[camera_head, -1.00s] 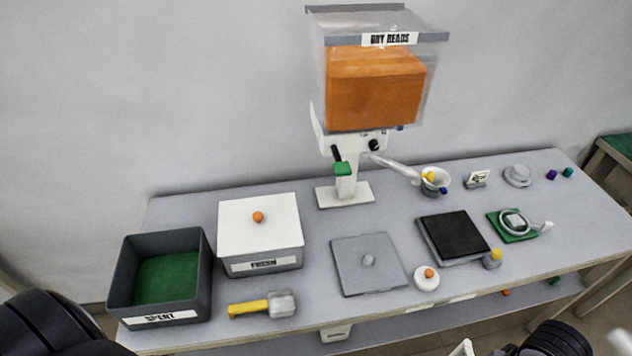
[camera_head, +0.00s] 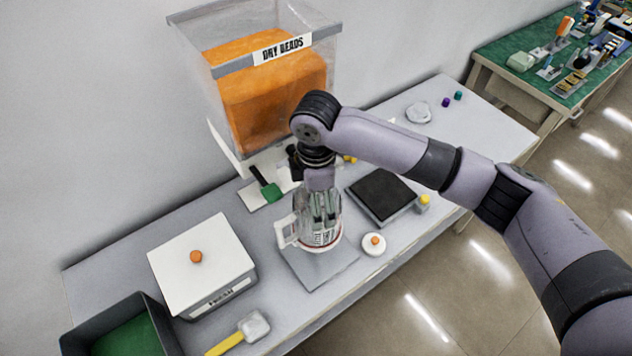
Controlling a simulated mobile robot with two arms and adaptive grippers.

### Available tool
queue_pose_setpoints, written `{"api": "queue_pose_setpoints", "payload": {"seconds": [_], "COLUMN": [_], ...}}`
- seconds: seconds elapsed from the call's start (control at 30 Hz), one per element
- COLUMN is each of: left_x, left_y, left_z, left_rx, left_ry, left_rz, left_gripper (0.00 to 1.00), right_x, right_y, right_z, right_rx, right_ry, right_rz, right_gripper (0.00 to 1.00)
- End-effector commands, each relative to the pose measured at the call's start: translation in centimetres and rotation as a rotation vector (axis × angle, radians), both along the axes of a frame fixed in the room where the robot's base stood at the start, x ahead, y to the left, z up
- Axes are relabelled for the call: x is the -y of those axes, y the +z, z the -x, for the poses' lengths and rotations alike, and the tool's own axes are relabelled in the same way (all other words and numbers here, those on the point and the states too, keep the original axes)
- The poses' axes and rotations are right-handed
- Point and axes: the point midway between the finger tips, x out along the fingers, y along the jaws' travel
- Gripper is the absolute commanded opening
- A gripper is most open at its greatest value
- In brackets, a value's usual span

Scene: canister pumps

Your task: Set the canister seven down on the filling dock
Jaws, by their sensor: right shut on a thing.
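A clear canister with a white handle and a dark-lettered label (camera_head: 320,238) is in my right gripper (camera_head: 324,212). The gripper points down and is shut on it, hiding much of its upper part. The canister looks upright, over the back part of a flat grey square plate (camera_head: 320,272). I cannot tell whether it touches the plate, and its number is not readable. The hopper stand's white base (camera_head: 258,192), partly hidden by my arm, is behind it. No part reads as the filling dock by a label. My left gripper is not in view.
A black-topped pad (camera_head: 382,194) and a white disc with an orange knob (camera_head: 374,243) are right of the canister. A white-lidded box (camera_head: 202,262), dark bin (camera_head: 140,320) and yellow-handled scoop (camera_head: 240,333) are left.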

Motion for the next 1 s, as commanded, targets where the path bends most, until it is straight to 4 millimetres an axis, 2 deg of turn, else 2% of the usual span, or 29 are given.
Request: {"api": "queue_pose_setpoints", "payload": {"seconds": [0.1,0.23,0.43,0.6,0.73,1.0], "left_x": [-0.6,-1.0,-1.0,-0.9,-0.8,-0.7], "left_y": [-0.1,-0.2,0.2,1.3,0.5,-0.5], "left_z": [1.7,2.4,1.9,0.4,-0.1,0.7], "left_rx": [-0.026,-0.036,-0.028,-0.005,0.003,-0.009], "left_ry": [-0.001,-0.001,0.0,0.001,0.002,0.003], "left_rz": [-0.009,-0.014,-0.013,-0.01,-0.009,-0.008], "left_gripper": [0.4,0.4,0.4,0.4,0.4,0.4], "right_x": [0.0,0.0,0.0,0.1,0.1,0.1], "right_y": [0.0,0.0,0.1,0.4,-1.1,-3.8], "right_z": [0.0,0.0,0.0,-0.1,0.0,0.0], "right_rx": [0.0,0.0,0.0,-0.001,-0.003,-0.002], "right_ry": [0.007,0.006,0.004,0.004,0.004,0.003], "right_rz": [0.0,0.0,-0.001,-0.001,0.001,0.0], "right_gripper": [0.4,0.4,0.4,0.4,0.4,0.4]}}
